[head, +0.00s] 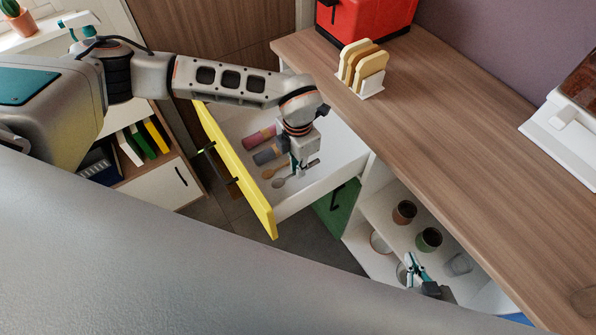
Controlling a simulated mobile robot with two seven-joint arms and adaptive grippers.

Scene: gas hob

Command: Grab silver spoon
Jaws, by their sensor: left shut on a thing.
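The silver spoon (279,183) lies in the open drawer, its bowl toward the drawer's yellow front and its handle running up to the right under my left gripper. My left gripper (299,171) points down into the drawer and is shut on the silver spoon's handle. The fingertips partly hide the handle. I cannot tell whether the spoon is clear of the drawer floor. My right gripper (408,271) is low on the right, in front of the open shelf, with its teal fingers apart and nothing visible between them.
A wooden spoon (269,173) lies beside the silver one, with a pink mill (259,137) and a grey mill (268,154) behind. The yellow drawer front (240,180) and white walls surround my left gripper. The wooden counter (440,130) borders the right. Cups (429,239) stand on the shelf.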

